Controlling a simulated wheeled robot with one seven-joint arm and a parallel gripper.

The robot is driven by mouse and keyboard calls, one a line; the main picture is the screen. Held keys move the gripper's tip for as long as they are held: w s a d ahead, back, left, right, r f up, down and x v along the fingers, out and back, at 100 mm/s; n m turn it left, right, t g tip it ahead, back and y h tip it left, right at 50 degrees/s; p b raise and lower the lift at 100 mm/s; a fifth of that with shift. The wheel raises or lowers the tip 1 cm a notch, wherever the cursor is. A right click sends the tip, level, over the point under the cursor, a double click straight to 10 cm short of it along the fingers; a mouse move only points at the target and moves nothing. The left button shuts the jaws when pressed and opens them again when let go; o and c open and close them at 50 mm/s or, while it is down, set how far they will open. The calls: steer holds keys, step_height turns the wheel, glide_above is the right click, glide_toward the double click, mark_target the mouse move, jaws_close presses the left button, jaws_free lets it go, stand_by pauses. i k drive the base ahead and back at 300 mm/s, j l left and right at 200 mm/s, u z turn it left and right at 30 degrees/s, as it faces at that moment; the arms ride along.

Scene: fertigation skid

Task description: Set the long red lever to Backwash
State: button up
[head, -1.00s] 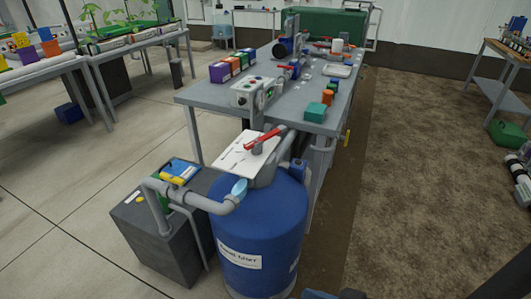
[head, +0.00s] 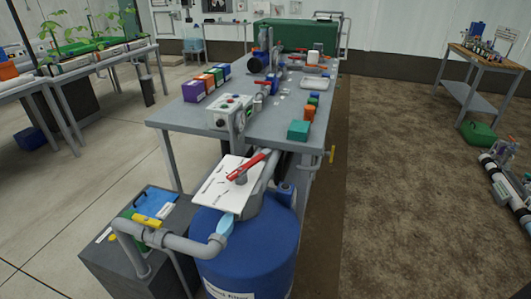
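The long red lever (head: 246,167) sits on a pivot above a white label plate (head: 213,188) on top of the blue filter tank (head: 252,243). It lies slanted, one end up and to the right, the other down and to the left. The plate carries small dark markings, too small to read from here, so I cannot tell which position the lever is at. My gripper is not in view.
Grey pipe with a yellow handle (head: 148,220) runs left of the tank, in front of a dark box (head: 107,262). Behind stands a grey table (head: 185,118) with a control box (head: 231,112) and several coloured boxes. Brown floor (head: 395,200) on the right is mostly clear.

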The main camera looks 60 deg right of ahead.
mark_target(240, 175)
steer(key=i+j+z, duration=0.1)
steer(key=z, duration=0.4)
steer(key=i+j+z, duration=0.15)
steer(key=z, duration=0.35)
steer(key=i+j, duration=0.05)
steer(key=i, duration=0.05)
